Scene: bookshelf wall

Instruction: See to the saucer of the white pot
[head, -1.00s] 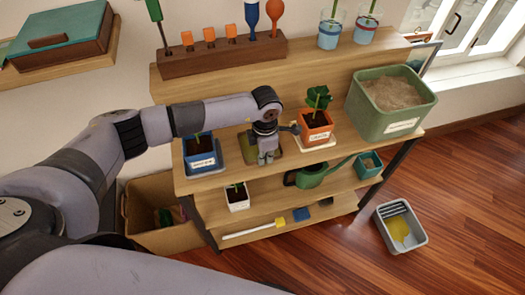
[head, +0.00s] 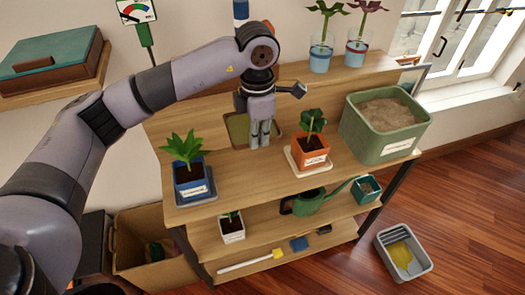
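The white pot (head: 232,229) with a small seedling stands at the left of the middle shelf. A square brown-rimmed saucer (head: 237,131) with an olive-yellow inside shows behind my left gripper (head: 260,142). It appears raised above the top shelf, between the blue pot and the orange pot. My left gripper points down with its fingers close together and looks shut on the saucer's near edge. The fingers hide part of the saucer. My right gripper is not in view.
The blue pot (head: 190,184) and orange pot (head: 310,153) stand on saucers on the top shelf (head: 245,178). A green bin (head: 385,130) is at its right end. A watering can (head: 310,202) sits below. A grey tub (head: 403,254) with yellow contents stands on the floor.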

